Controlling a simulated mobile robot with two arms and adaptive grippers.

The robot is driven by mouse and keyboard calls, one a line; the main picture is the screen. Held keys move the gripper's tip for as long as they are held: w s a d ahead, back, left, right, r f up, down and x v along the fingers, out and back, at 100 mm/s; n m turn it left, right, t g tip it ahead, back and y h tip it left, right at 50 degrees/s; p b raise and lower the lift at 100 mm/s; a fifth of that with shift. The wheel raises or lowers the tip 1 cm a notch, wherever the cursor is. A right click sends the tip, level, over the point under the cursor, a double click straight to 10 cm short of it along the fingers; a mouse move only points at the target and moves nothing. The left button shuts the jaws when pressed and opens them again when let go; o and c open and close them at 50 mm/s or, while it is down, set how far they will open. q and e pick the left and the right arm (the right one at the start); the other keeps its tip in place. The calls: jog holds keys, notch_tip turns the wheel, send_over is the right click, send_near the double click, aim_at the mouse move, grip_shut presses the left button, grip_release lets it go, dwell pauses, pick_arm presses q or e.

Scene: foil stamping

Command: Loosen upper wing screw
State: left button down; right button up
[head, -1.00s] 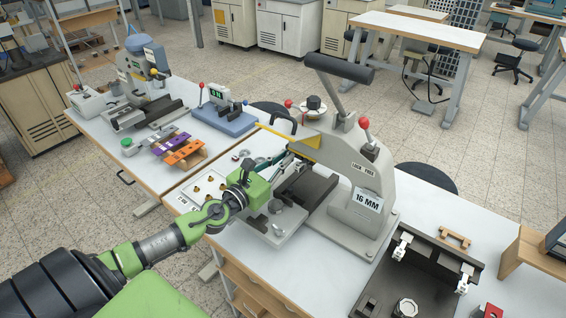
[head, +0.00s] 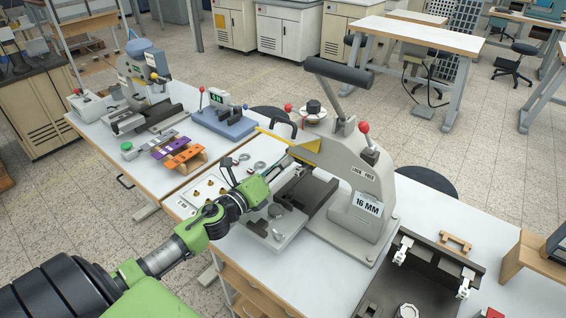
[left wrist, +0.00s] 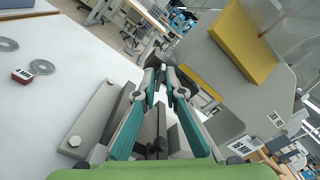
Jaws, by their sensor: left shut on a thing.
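The grey press (head: 355,190), marked 16 MM and LOCK FREE, stands on the white bench. My left gripper (head: 284,165) reaches into its open throat from the front left, by the yellow guard (head: 306,150). In the left wrist view, the teal-padded fingers of my left gripper (left wrist: 163,82) are closed together at the tips around a small grey part beside the press, taken as the upper wing screw (left wrist: 160,60). The fingers hide most of that screw, and its wings cannot be made out. My right gripper is not in view.
A grey plate (head: 284,238) juts from the press below the gripper. Washers (head: 259,166) and small brass pieces lie to the left. A dark fixture (head: 425,275) stands at right. Colored blocks (head: 184,157) sit on the left bench. The press lever (head: 338,69) rises above.

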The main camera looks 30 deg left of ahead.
pick_arm(q)
jog(key=shift+f+n, duration=0.1)
jog(key=shift+n, duration=0.5)
jog(key=c, duration=2.1)
grip_release()
jog(key=shift+s+a, duration=0.15)
jog(key=shift+s, duration=1.9)
jog(key=shift+s+a, duration=0.15)
jog(key=shift+s, duration=1.9)
